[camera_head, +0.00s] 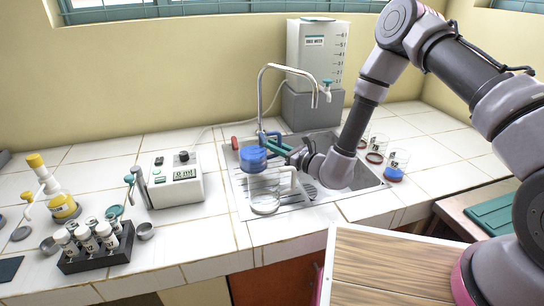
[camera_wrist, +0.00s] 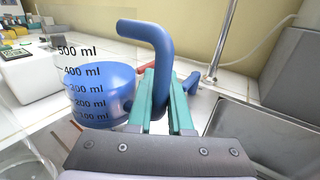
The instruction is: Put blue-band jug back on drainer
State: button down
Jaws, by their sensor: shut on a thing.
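The blue jug (camera_head: 253,159), with a blue handle, is held above the left part of the sink unit. In the wrist view the jug (camera_wrist: 92,92) shows dark volume marks and stands about upright. My gripper (camera_head: 279,146) comes from the right. Its green fingers (camera_wrist: 163,92) are shut on the jug's handle. The drainer (camera_head: 243,188) is the ribbed metal area left of the sink basin. A clear jug (camera_head: 265,204) with a pale handle stands on its front part. I cannot tell the gap between the blue jug and the drainer.
The tap (camera_head: 262,95) rises behind the jug. Clear labelled containers (camera_head: 397,160) stand right of the sink. A water tank (camera_head: 315,58) is at the back.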

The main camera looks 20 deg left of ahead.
aim_at(273, 155)
notch_tip(273, 155, down, 4)
jog(key=shift+r, duration=0.15)
dwell(0.3)
